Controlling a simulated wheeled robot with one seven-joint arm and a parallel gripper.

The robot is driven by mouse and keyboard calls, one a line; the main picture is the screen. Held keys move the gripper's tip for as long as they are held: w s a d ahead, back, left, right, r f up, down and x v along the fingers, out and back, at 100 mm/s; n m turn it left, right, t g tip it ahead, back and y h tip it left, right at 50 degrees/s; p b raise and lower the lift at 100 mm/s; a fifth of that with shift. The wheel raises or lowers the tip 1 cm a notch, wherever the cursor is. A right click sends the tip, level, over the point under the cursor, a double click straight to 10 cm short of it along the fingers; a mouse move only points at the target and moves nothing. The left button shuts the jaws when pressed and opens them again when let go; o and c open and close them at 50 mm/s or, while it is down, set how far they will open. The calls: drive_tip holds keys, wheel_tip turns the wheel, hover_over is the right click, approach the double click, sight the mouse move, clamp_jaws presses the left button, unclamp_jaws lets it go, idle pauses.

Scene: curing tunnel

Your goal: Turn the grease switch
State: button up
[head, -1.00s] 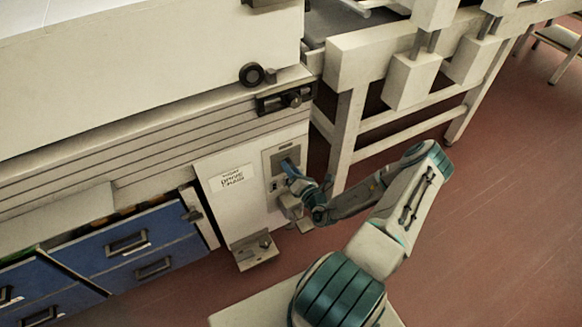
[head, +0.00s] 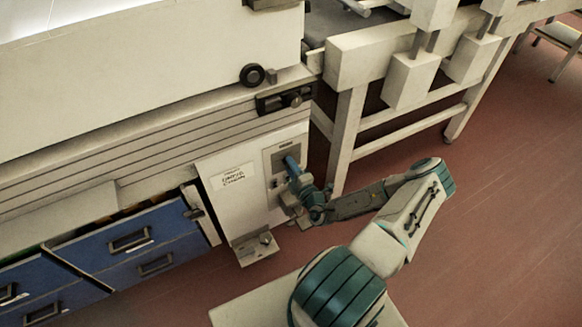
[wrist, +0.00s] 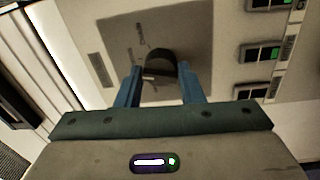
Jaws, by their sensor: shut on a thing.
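The grease switch (wrist: 158,63) is a dark rounded knob on a grey plate (wrist: 185,30) in the wrist view. My gripper (wrist: 160,88) has its two blue fingers on either side of the knob and is shut on it. A light mark shows on the knob's near edge. In the head view the grey plate (head: 269,160) is on the white cabinet front, and my gripper (head: 291,162) reaches it from the lower right. The knob is hidden there by the fingers. Lettering on the plate is too blurred to read.
A white label (head: 233,177) is left of the plate. Blue drawers (head: 130,240) are at lower left, and a bracket (head: 256,247) juts out below the panel. Several dark units with green lights (wrist: 262,53) line the wrist view's right side. Red floor (head: 500,220) is clear at right.

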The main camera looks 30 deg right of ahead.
drive_tip(key=shift+f+m, duration=0.15)
drive_tip(key=shift+m, duration=0.55)
drive_tip(key=shift+s, duration=0.1)
drive_tip(key=o, duration=0.9)
drive_tip(key=shift+o, duration=0.2)
drive_tip(key=s, duration=1.3)
drive_tip(key=shift+s+d+f, duration=0.2)
drive_tip(key=shift+s+f, duration=0.1)
drive_tip(key=shift+s, duration=0.05)
